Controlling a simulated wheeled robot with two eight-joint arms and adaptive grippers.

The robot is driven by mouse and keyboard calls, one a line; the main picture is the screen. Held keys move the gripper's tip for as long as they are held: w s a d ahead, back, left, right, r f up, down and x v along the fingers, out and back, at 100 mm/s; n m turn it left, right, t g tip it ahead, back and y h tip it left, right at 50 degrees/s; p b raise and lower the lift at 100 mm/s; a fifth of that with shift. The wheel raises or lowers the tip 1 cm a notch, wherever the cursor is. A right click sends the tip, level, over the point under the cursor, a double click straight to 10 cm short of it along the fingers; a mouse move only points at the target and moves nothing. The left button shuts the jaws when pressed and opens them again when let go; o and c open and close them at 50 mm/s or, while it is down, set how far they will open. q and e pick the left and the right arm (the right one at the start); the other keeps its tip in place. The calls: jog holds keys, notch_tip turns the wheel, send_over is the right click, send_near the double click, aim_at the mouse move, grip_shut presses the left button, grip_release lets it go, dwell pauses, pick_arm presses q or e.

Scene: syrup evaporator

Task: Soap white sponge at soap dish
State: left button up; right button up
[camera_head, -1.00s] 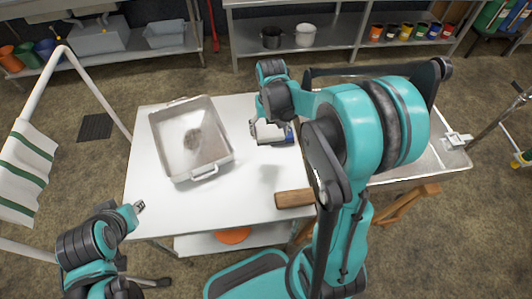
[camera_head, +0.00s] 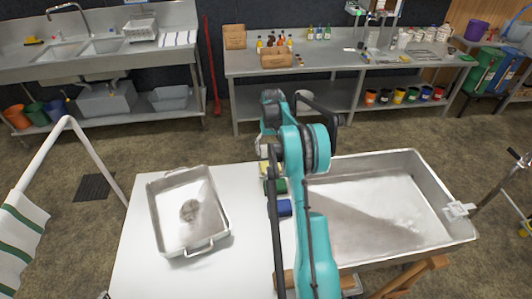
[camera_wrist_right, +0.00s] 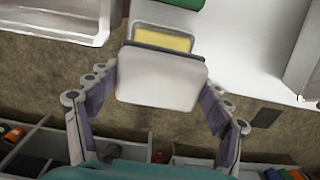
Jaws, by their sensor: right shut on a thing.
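My right gripper (camera_wrist_right: 160,98) is shut on the white sponge (camera_wrist_right: 162,78), a pale rounded block with a dark band along its far edge. In the right wrist view, the soap dish (camera_wrist_right: 128,30), pale with a yellow soap bar (camera_wrist_right: 163,39) in it, lies just beyond the sponge. The sponge overlaps its near side; I cannot tell whether they touch. In the head view, my right gripper (camera_head: 263,146) is at the table's far right corner, largely hidden by my arm. Only a scrap of my left gripper (camera_head: 103,295) shows at the bottom edge.
A green item (camera_head: 279,186) and a blue item (camera_head: 284,208) lie along the right edge of the white table (camera_head: 240,245). A stained metal pan (camera_head: 160,215) stands on its left. A large metal basin (camera_head: 415,165) is to the right.

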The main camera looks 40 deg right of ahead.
aim_at(271, 166)
jog(key=shift+f+b, duration=1.55)
jog(key=shift+f, duration=1.25)
jog(key=shift+f+b, duration=0.4)
jog(key=shift+f, duration=0.1)
jog(key=shift+r, duration=0.1)
jog(key=shift+r+p, duration=2.05)
jog(key=shift+r, duration=1.4)
jog(key=shift+s+f, duration=0.1)
